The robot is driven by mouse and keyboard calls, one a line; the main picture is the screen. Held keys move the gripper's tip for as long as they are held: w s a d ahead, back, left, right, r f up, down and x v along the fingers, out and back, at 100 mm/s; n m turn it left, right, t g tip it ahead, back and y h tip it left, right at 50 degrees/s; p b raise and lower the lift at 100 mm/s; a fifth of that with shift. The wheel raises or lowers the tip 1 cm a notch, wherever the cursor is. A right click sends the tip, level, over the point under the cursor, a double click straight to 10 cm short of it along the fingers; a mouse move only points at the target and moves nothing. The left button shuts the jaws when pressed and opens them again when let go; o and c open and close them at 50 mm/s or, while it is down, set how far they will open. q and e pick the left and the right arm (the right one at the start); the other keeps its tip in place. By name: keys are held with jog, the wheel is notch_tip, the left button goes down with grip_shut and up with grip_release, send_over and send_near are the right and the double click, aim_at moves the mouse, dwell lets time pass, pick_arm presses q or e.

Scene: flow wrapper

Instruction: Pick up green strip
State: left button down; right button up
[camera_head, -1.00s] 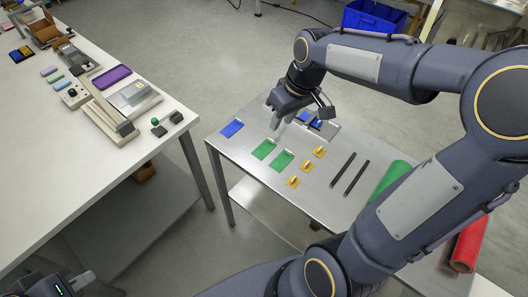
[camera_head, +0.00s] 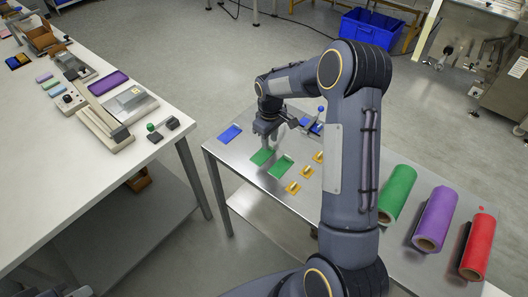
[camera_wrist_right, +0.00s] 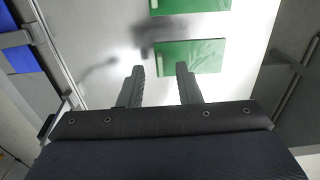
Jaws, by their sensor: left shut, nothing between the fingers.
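Two flat green strips lie side by side on the metal table. The left one (camera_head: 262,157) is just below my right gripper (camera_head: 267,137) in the head view, and the right one (camera_head: 281,167) is beside it. In the right wrist view, my right gripper (camera_wrist_right: 161,70) has its two fingers apart and nothing between them. A green strip (camera_wrist_right: 190,57) lies ahead of the fingertips, mostly toward the right finger. A second green strip (camera_wrist_right: 190,5) is cut by the top edge. My left gripper (camera_head: 77,291) is barely visible at the bottom left, shut and empty.
The metal table (camera_head: 222,152) also holds a blue strip (camera_head: 230,133), several yellow pieces (camera_head: 293,187) and green (camera_head: 397,194), purple (camera_head: 435,219) and red (camera_head: 478,247) rolls. A white table (camera_head: 90,165) with equipment stands at left. Open floor lies between.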

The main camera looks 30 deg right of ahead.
jog(key=shift+f, duration=0.9)
jog(key=shift+c, duration=0.3)
grip_shut()
